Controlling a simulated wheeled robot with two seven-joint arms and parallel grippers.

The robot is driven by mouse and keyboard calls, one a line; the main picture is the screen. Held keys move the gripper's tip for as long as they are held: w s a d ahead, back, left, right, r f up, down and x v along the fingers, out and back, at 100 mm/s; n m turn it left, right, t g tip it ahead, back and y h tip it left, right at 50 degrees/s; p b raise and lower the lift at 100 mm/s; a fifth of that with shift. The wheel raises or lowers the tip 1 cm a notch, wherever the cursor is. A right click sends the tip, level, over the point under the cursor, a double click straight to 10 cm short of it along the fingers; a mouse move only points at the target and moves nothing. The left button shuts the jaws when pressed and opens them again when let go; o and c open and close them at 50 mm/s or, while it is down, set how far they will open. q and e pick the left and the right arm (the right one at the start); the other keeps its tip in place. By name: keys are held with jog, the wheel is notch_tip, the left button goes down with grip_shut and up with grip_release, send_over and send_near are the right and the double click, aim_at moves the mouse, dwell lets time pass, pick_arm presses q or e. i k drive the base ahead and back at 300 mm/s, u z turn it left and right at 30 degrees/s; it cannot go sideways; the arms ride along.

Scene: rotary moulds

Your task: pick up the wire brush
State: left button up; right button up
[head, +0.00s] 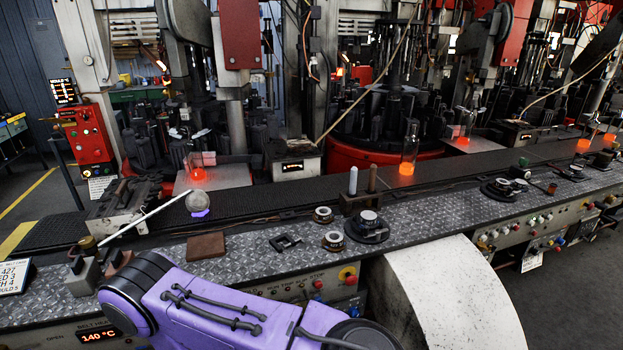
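I cannot identify the wire brush with certainty. A dark holder (360,203) on the bench carries two upright sticks side by side, a pale one (353,181) and a brown one (372,180). The brown stick may be the brush handle, but no bristles can be made out. One of my purple arms (215,305) crosses the lower left, in front of the bench and well short of the holder. No gripper fingers can be made out, and nothing is seen touching the holder.
A brown block (206,246), a square dark frame (285,243) and ring-shaped parts (333,241) lie on the tread-plate bench. A long white rod (145,218) slants at the left near a grey disc (199,201). Behind, glowing glass (406,169) stands near a dark conveyor (270,196).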

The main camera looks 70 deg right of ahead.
aim_at(371, 189)
jog(key=i, duration=1.3)
jog(key=z, duration=2.5)
